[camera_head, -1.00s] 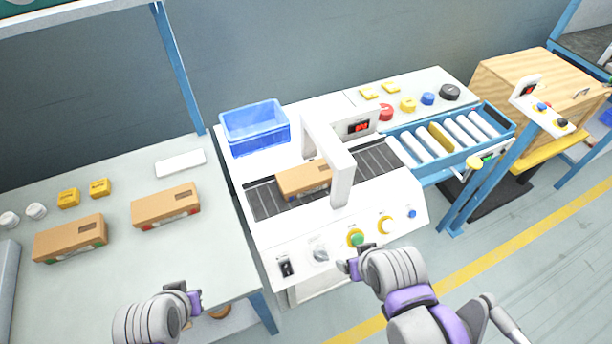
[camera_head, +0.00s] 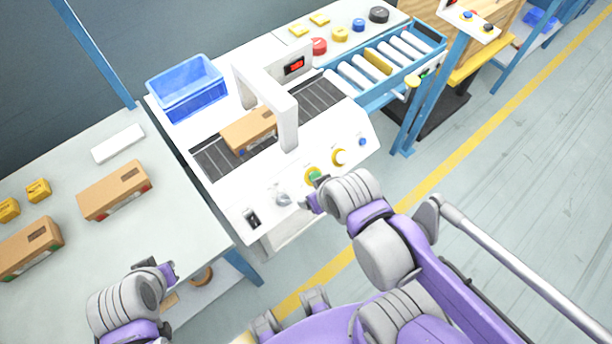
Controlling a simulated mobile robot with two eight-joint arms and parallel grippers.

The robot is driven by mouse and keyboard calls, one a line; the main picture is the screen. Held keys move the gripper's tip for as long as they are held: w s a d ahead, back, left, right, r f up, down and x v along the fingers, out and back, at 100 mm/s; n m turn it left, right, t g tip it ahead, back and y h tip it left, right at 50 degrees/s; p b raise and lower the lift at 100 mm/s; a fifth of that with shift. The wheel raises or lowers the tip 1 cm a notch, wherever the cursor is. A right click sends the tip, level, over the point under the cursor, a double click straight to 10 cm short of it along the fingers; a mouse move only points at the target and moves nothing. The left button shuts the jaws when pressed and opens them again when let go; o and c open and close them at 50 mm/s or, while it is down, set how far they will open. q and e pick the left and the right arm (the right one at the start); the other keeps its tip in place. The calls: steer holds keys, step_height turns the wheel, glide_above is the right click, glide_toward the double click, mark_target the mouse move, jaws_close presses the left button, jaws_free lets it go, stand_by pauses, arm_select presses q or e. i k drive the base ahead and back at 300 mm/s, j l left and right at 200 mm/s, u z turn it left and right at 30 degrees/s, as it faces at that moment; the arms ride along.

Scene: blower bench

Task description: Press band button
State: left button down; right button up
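I cannot read which one is labelled band. My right gripper (camera_head: 311,202) is at the panel's front edge, just below the green button; I cannot tell whether they touch. My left gripper (camera_head: 169,271) is over the front of the left table, away from the machine. Neither gripper's finger gap shows clearly.
A cardboard box (camera_head: 248,132) sits on the machine's dark belt (camera_head: 212,154) at the white arch (camera_head: 284,118). A blue bin (camera_head: 187,88) stands behind. More boxes (camera_head: 114,190) lie on the left table (camera_head: 186,217). A roller conveyor (camera_head: 357,76) runs off to the right.

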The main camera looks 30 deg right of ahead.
mark_target(315, 175)
steer(key=i+l, duration=0.1)
steer(key=l, duration=0.4)
steer(key=i+l+z, duration=0.1)
steer(key=l, duration=0.4)
steer(key=k, duration=0.3)
steer(key=k+j+z, duration=0.15)
steer(key=j+z, duration=0.2)
steer(key=k+j+z, duration=0.15)
steer(key=j+z, duration=0.2)
